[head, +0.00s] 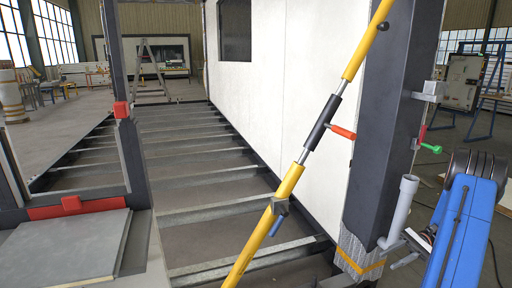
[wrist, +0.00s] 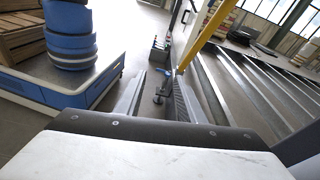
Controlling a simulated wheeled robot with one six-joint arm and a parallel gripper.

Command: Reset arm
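My gripper (wrist: 157,98) shows in the wrist view, with its two grey fingers apart. I see nothing held between them; a dark clamp-like piece shows in the gap, farther off. A yellow brace (head: 328,125) with a dark middle sleeve leans diagonally across the container frame in the head view. The dark corner post (head: 382,130) stands upright just to its right. The brace also shows at the top of the wrist view (wrist: 206,36).
Clamps with red (head: 343,132) and green (head: 431,148) handles stick out near the post. Open floor beams (head: 205,159) run along the white wall panel (head: 285,85).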

